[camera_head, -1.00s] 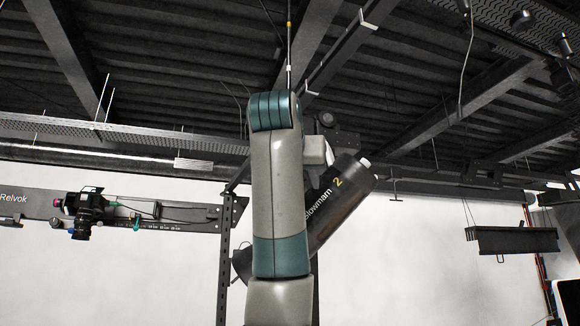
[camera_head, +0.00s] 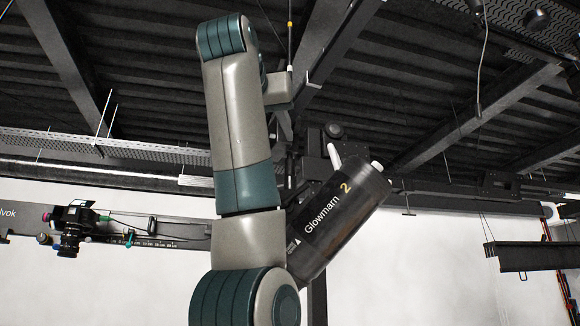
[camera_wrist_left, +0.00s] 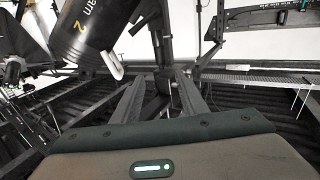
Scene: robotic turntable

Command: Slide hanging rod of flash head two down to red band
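Flash head two (camera_head: 343,220) is a black cylinder marked "Glowmarn 2", hanging tilted right of my left arm in the head view. It also shows upside down at the upper left of the wrist view (camera_wrist_left: 95,30). A thin upright rod (camera_head: 290,45) with a yellowish mark rises above it to the ceiling. I cannot make out a red band. My right gripper is out of view.
A camera (camera_head: 72,228) sits on a dark rail at the left. A dark hanging panel (camera_head: 525,256) is at the right. Dark beams and perforated trays (camera_head: 100,143) cross overhead. A dark upright support stands behind the flash head.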

